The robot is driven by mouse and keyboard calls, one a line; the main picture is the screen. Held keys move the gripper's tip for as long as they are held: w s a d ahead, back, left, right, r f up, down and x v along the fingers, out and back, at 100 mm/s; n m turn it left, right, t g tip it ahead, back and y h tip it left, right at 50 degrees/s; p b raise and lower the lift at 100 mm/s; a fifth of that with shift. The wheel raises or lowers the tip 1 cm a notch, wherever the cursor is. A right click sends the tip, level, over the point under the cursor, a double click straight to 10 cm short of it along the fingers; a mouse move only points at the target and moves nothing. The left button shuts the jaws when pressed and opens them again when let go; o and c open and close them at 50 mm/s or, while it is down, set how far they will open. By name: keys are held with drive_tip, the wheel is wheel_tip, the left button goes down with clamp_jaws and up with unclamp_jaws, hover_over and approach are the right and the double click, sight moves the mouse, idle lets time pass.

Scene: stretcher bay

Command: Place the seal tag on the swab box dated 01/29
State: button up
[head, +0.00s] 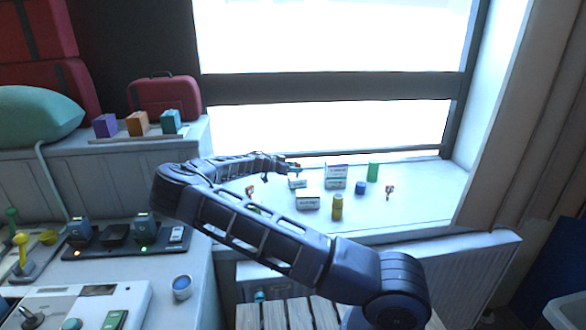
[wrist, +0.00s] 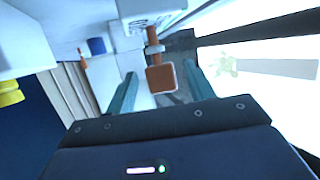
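Several small white boxes stand on the windowsill: a front one (head: 307,201), a small one (head: 297,184), and a stacked-looking pair (head: 336,172). Their printed dates are too small to read. My gripper (head: 290,168) is low over the back of the sill, left of the pair. In the wrist view its two teal fingers (wrist: 160,88) are apart. An orange-brown block on a stem (wrist: 161,78), possibly the seal tag, shows between them with gaps on both sides. A white box with print (wrist: 152,10) lies just beyond it.
A green cylinder (head: 373,172), blue cylinder (head: 361,188), yellow bottle (head: 337,207) and small orange-brown items (head: 389,191) (head: 250,191) also stand on the sill. The window is close behind. The sill's right end is clear.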

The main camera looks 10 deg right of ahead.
drive_tip(key=shift+r, duration=0.15)
drive_tip(key=v, duration=0.7)
drive_tip(key=shift+a, duration=0.3)
drive_tip(key=shift+s, duration=0.1)
